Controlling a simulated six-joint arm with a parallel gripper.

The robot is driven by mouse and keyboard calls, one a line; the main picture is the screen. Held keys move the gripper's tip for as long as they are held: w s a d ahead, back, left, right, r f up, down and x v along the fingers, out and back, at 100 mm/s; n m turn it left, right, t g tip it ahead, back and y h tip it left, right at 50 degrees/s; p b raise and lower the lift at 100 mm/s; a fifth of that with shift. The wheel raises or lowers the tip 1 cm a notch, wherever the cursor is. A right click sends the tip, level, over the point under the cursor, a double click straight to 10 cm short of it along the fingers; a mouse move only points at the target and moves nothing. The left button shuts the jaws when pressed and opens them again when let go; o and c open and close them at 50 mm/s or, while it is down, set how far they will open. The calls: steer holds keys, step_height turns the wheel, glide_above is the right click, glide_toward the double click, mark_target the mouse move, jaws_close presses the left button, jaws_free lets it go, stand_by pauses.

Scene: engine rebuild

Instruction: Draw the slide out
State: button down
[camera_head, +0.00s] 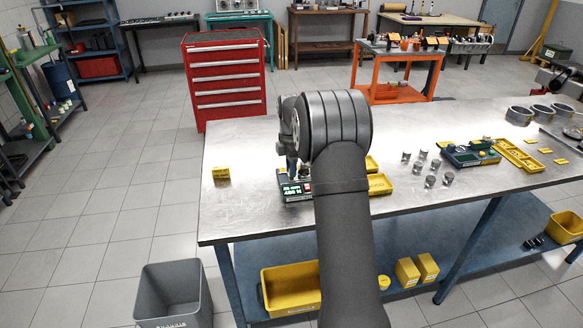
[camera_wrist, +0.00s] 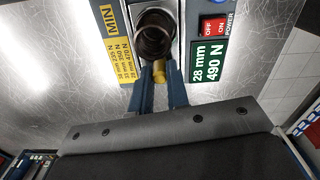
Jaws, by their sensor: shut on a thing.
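The tester, a green-labelled device (camera_head: 296,192), stands on the steel bench, partly hidden by my arm in the head view. In the wrist view its green display (camera_wrist: 209,60) reads 28 mm, 490 N. A coiled spring (camera_wrist: 154,38) sits upright in the metal-edged opening between the yellow MIN label (camera_wrist: 118,45) and the display. A small yellow knob (camera_wrist: 159,66) is at the near side of the spring. My gripper (camera_wrist: 159,73) has its blue fingers shut on this knob, one on each side. The slide's body is hard to make out beneath the spring.
A small yellow block (camera_head: 221,174) lies left of the tester. A yellow tray (camera_head: 379,184) is just right of my arm. Several metal cylinders (camera_head: 430,181) stand farther right, near a green tray (camera_head: 470,158). The bench's left front is clear.

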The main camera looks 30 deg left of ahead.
steer(key=shift+s+a, duration=1.05)
steer(key=c, duration=1.4)
jaws_free()
steer(key=shift+r, duration=0.15)
steer(key=shift+r, duration=0.35)
step_height(320, 180, up, 16)
steer(key=shift+r, duration=0.25)
